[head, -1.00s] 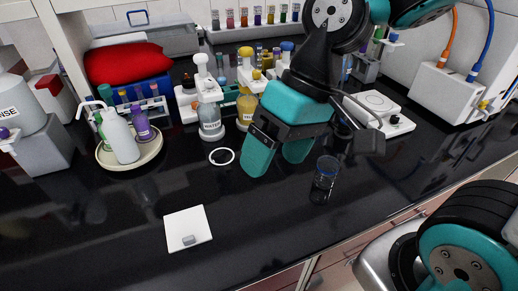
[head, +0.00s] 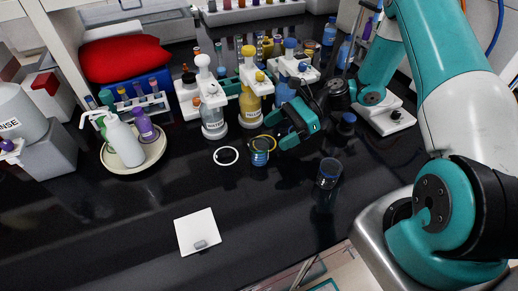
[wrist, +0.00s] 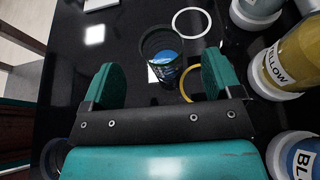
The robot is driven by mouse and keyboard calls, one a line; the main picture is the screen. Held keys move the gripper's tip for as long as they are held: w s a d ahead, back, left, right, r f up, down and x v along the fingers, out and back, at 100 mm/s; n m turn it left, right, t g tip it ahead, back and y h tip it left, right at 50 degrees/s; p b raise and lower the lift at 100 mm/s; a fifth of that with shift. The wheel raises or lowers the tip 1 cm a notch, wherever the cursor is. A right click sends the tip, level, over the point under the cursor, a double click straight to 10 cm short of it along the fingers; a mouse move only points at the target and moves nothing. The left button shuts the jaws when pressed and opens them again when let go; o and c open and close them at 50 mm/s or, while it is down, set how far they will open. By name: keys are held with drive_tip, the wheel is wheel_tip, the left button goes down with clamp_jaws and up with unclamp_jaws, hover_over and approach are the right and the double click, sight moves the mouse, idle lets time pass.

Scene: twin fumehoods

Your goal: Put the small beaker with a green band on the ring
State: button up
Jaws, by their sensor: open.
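A small clear beaker (head: 260,152) stands on the black bench just beyond my gripper (head: 279,130). In the wrist view the beaker (wrist: 162,50) shows a dark greenish rim and a blue patch, between and ahead of my two teal fingers. My gripper is open, with gaps visible beside the beaker. A white ring (head: 226,155) lies flat on the bench left of the beaker, with nothing on it; it also shows in the wrist view (wrist: 192,22). A second beaker (head: 328,172), with a blue band, stands to the right of my gripper.
A yellow ring (wrist: 188,90) lies close beside the nearer beaker. Labelled bottles, including a white-capped one (head: 212,118) and a yellow one (head: 250,105), stand behind. A plate (head: 150,150) holds bottles at left. A white square pad (head: 197,230) lies in front; bench between is clear.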

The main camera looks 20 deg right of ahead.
sight(251, 149)
drive_tip(key=p+x, duration=0.2)
drive_tip(key=x, duration=0.4)
drive_tip(key=shift+f+p, duration=0.3)
drive_tip(key=c, duration=1.1)
drive_tip(key=shift+r, duration=0.15)
